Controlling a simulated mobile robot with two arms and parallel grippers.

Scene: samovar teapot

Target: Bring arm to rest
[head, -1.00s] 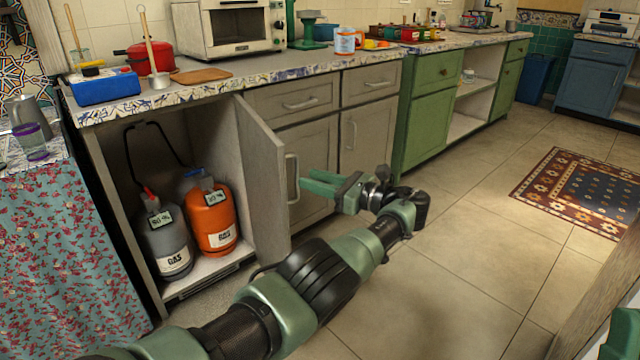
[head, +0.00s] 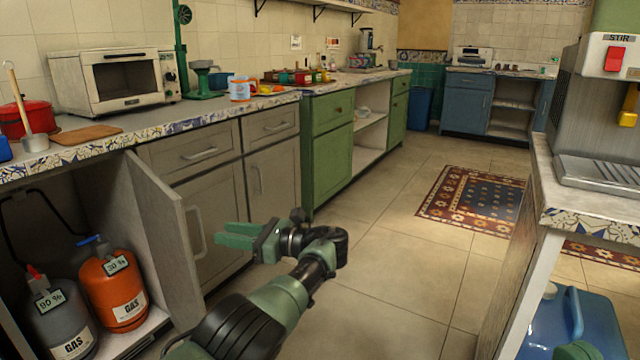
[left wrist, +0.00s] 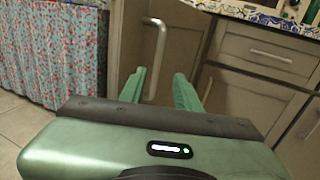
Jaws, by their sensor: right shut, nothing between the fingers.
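My left gripper (head: 228,236) is held in front of the grey cabinets, fingers pointing left. It is open and empty; its two green fingers show apart in the left wrist view (left wrist: 160,75). In the head view the fingers appear just right of the handle of the open cabinet door (head: 162,235); I see no grip on it. The door's handle also shows beyond the fingers in the left wrist view. Only a small green part of my right gripper (head: 577,351) shows at the bottom right edge; its fingers are mostly cut off.
An orange gas bottle (head: 112,290) and a grey gas bottle (head: 62,325) stand inside the open cabinet. A counter (head: 200,117) runs above. A table (head: 545,190) with a blue container (head: 565,325) under it is at the right.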

